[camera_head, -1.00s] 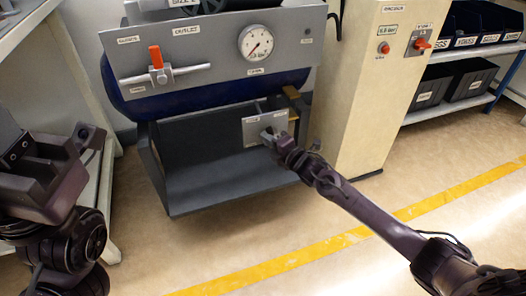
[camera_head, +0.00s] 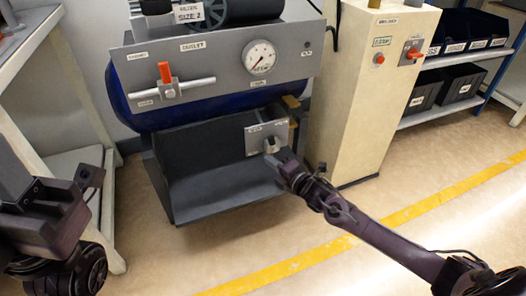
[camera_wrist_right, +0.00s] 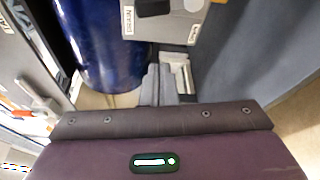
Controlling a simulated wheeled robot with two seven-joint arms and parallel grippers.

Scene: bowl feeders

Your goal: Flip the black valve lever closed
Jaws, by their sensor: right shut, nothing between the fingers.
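A pale valve plate (camera_head: 257,138) is on the lower front of the blue tank unit. In the right wrist view, a labelled plate (camera_wrist_right: 164,27) at the top carries a black piece (camera_wrist_right: 152,8), which looks like the valve lever and is cut off by the frame edge. My right gripper (camera_head: 273,147) is at the plate in the head view, its fingers shut and empty; they also show in the wrist view (camera_wrist_right: 158,85), below the black piece with a gap. The lever is hidden or too small to tell in the head view. My left gripper (camera_head: 70,187) is at the far left, away from the unit.
An orange outlet lever (camera_head: 165,72) stands upright on the grey panel (camera_head: 215,60) beside a gauge (camera_head: 259,57). A cream cabinet (camera_head: 363,100) stands close on the right. A shelf with dark bins (camera_head: 462,85) is behind. The floor in front is clear.

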